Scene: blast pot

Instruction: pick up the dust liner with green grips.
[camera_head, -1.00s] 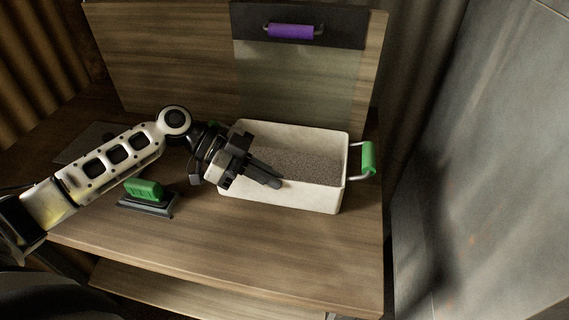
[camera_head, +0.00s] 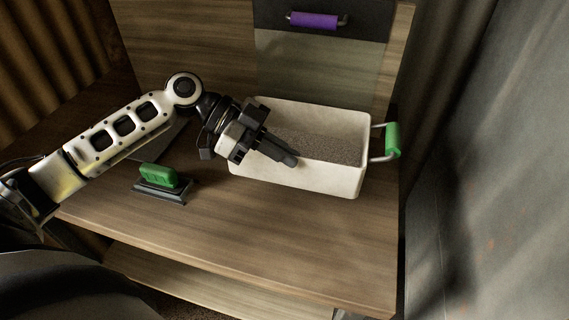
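The dust liner (camera_head: 300,177) is a cream, open-topped rectangular bin on the wooden bench, holding grey granular dust (camera_head: 318,146). Its right green grip (camera_head: 392,140) stands out on a metal bracket at the right end. The left end and any grip there are hidden behind my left gripper. My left gripper (camera_head: 284,155) reaches in from the left, its dark fingers over the liner's near-left rim. The fingers look close together, but I cannot tell whether they are shut or touch the liner. My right gripper is not in view.
A dark block with a green handle (camera_head: 160,178) sits on the bench (camera_head: 230,225) left of the liner. A purple handle (camera_head: 316,20) is on a dark panel behind. A flat grey plate lies partly behind my arm. The bench front is clear; a grey wall stands right.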

